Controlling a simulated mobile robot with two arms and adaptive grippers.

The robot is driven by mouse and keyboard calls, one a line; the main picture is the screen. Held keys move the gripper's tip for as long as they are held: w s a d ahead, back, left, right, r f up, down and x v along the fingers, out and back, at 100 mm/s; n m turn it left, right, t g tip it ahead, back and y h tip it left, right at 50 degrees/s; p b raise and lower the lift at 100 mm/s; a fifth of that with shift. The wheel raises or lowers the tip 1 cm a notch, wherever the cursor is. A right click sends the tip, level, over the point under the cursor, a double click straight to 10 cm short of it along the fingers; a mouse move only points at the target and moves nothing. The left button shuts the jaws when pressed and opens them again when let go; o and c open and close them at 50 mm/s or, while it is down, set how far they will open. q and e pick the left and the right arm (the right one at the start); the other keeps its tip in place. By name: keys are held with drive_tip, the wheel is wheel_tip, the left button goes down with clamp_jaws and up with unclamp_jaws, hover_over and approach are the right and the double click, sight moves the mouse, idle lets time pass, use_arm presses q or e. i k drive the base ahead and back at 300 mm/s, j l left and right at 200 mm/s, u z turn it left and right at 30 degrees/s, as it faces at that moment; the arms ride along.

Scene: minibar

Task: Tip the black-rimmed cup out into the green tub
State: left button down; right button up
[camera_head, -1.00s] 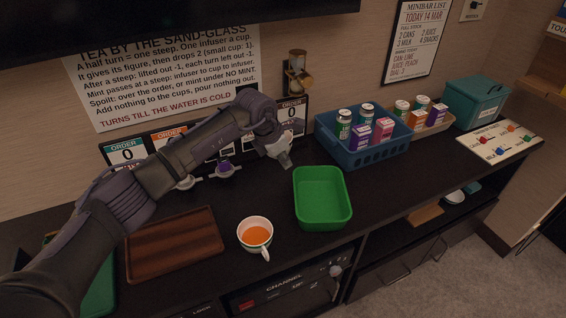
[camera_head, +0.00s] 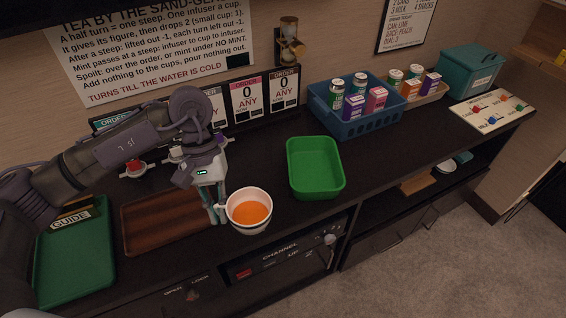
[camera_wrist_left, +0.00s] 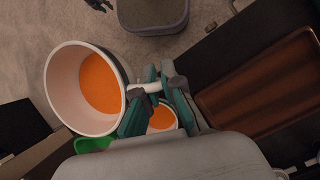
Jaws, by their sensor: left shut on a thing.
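My left gripper (camera_head: 217,206) is shut on the white handle of a cup (camera_head: 250,212) that holds orange liquid. In the left wrist view the gripper (camera_wrist_left: 152,92) pinches the handle, and the held cup (camera_wrist_left: 60,85) shows a pale inside and a dark band outside below the rim. A smaller-looking second cup (camera_wrist_left: 163,117) with orange liquid shows beyond the fingers; in the head view the held cup mostly hides that spot. The green tub (camera_head: 315,167) stands on the counter right of the held cup and looks empty.
A wooden tray (camera_head: 165,222) lies left of the gripper, and a green tray (camera_head: 75,255) lies further left. A blue basket (camera_head: 375,125) of cans and cartons stands behind the tub. The counter's front edge is close to the held cup.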

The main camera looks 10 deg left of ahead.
sight(316, 172)
drive_tip(key=k+l+z, duration=0.1)
drive_tip(key=l+z, duration=0.25)
drive_tip(key=l, duration=0.7)
drive_tip(key=l+z, duration=0.35)
drive_tip(key=l, duration=0.7)
